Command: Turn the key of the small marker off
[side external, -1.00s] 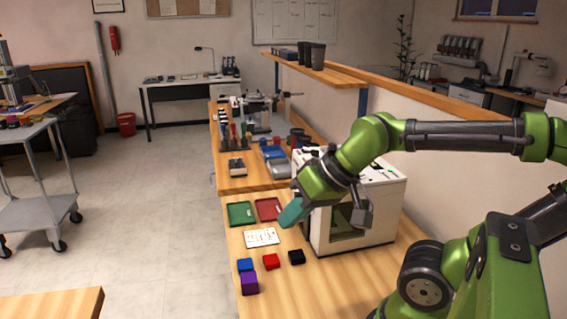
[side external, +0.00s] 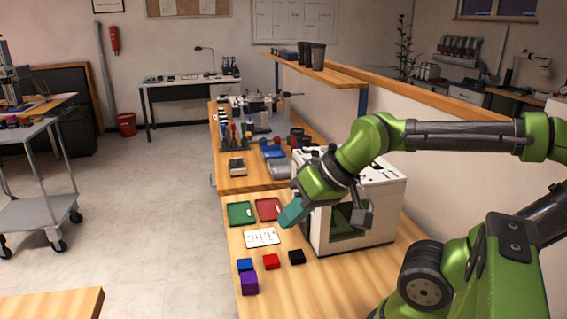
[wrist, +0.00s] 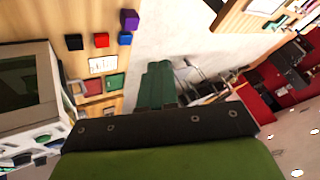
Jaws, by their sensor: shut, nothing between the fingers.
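The small marker is a white box machine (side external: 378,220) with a dark front window, on the wooden bench in the side view. It also shows at the left of the wrist view (wrist: 57,88). Its top panel (side external: 385,173) carries small controls and a green spot. I cannot make out the key or its position. My gripper (side external: 291,212) has teal fingers and is at the machine's front left, above the bench and apart from the top panel. The fingers (wrist: 160,80) are together and empty in the wrist view. My wrist hides part of the machine.
A green tray (side external: 241,222), a red tray (side external: 262,216) and a white printed card (side external: 262,238) lie left of the machine. Blue, purple (side external: 249,284), red (side external: 271,262) and black (side external: 297,257) blocks lie in front. A wooden shelf (side external: 320,72) stands behind.

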